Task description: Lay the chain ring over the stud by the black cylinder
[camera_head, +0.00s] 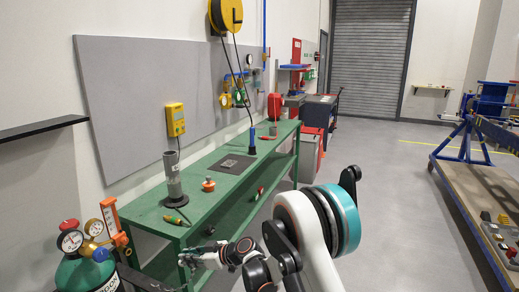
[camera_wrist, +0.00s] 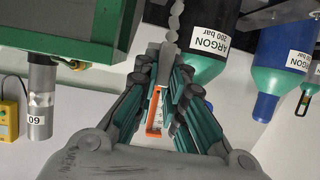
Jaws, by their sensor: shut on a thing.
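My gripper (camera_wrist: 167,68) is shut on the grey end piece of a chain (camera_wrist: 173,22). The chain runs up out of the wrist view, and the fingers partly hide the held end. A black cylinder (camera_wrist: 208,66) labelled ARGON 200 bar stands just behind the right finger in that view. In the head view my gripper (camera_head: 188,259) is low beside the near end of the green bench, right of a green-shouldered gas cylinder (camera_head: 80,272) with gauges. I cannot make out the stud in either view.
The green bench (camera_head: 225,190) holds a grey tube (camera_head: 173,180), an orange-topped piece (camera_head: 208,184) and a dark plate (camera_head: 232,164). A blue cylinder (camera_wrist: 283,50) stands beyond the black one.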

